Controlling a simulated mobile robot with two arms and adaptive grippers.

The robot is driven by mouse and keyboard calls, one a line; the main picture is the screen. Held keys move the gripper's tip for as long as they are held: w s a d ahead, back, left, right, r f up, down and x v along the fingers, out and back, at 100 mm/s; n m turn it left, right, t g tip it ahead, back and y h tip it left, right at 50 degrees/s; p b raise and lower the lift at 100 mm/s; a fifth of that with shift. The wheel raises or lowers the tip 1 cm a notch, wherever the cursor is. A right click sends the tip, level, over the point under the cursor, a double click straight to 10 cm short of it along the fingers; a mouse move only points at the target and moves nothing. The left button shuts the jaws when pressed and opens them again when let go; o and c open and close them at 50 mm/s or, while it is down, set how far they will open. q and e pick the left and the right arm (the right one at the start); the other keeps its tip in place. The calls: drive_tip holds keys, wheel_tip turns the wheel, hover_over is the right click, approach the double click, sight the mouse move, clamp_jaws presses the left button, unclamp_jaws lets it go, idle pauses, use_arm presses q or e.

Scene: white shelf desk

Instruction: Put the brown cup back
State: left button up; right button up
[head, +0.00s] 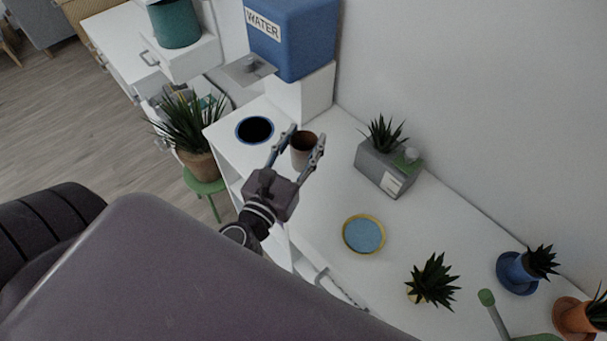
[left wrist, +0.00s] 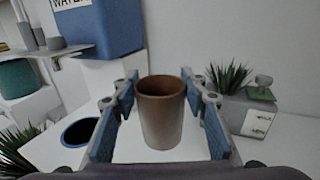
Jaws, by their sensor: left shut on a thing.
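The brown cup (head: 303,153) is upright between the fingers of my left gripper (head: 305,134), over the far part of the white desk. The left wrist view shows the brown cup (left wrist: 162,115) with one blue-padded finger of the gripper (left wrist: 162,88) on each side; the gripper is shut on it. Whether the cup's base touches the desk is unclear. A dark round piece with a blue rim (head: 254,130) lies just left of the cup; it also shows in the left wrist view (left wrist: 80,132). My right gripper is not in view.
A blue water tank (head: 290,40) stands behind the cup. A grey planter (head: 385,172) is to its right. A yellow-rimmed blue dish (head: 364,236) and several potted plants stand nearer. Desk between cup and dish is clear.

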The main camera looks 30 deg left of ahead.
use_arm(q)
wheel_tip(320, 180, down, 10)
drive_tip(key=b, duration=0.5)
drive_tip(key=shift+r+b, duration=0.2)
drive_tip(key=shift+b, duration=0.2)
drive_tip(key=shift+f, duration=0.15)
drive_tip(key=o, duration=1.3)
